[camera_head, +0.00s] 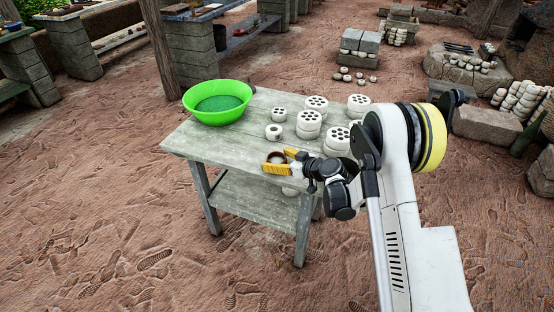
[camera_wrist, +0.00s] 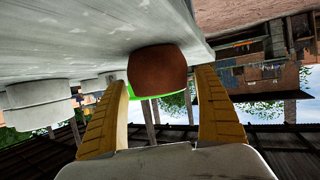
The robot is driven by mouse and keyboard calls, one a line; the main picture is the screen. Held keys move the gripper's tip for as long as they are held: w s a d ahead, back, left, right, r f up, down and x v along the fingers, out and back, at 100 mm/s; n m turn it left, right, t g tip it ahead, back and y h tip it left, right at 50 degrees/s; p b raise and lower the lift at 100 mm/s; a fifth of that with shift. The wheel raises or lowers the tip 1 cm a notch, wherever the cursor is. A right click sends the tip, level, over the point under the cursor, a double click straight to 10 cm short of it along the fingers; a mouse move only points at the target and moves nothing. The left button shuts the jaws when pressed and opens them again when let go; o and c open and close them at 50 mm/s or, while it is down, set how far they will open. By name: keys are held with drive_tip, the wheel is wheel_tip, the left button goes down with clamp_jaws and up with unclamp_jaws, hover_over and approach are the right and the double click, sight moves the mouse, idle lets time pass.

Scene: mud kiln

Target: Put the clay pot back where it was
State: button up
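The clay pot (camera_head: 276,157) is small, round and brown, with an open top. It stands near the front edge of the grey wooden table (camera_head: 225,146). My gripper (camera_head: 285,160) reaches in from the right with its yellow fingers on either side of the pot. In the wrist view, which is upside down, the pot (camera_wrist: 159,70) sits between the tips of my gripper (camera_wrist: 163,85). A narrow gap shows between the pot and the right finger; contact at the left finger is unclear. The pot's base appears to rest on the tabletop.
A green bowl (camera_head: 217,103) stands at the table's back left. Several white pierced discs, some stacked (camera_head: 309,124), fill the table's right side. The front-left tabletop is bare.

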drive_tip(key=shift+d+r, duration=0.1)
drive_tip(key=shift+r, duration=0.15)
drive_tip(key=p+v, duration=0.3)
drive_tip(key=v, duration=0.8)
drive_tip(key=shift+s+d+r, duration=0.1)
drive_tip(key=shift+s+d, duration=0.15)
drive_tip(key=shift+s, duration=0.05)
drive_tip(key=s+d+r+m+g+h, duration=0.1)
drive_tip(key=s+d+r+m+h, duration=0.1)
drive_tip(key=s+r, duration=0.45)
drive_tip(key=s+d+r+m+g+h, duration=0.1)
drive_tip(key=s+d+r+m+h, duration=0.15)
drive_tip(key=r, duration=0.65)
drive_tip(key=s+d+r+m+h, duration=0.2)
drive_tip(key=s+d, duration=0.2)
drive_tip(key=s, duration=0.7)
drive_tip(key=s+d+r+m+h, duration=0.3)
drive_tip(key=s+d, duration=0.2)
drive_tip(key=s, duration=0.6)
drive_tip(key=shift+s, duration=0.2)
drive_tip(key=shift+h, duration=0.25)
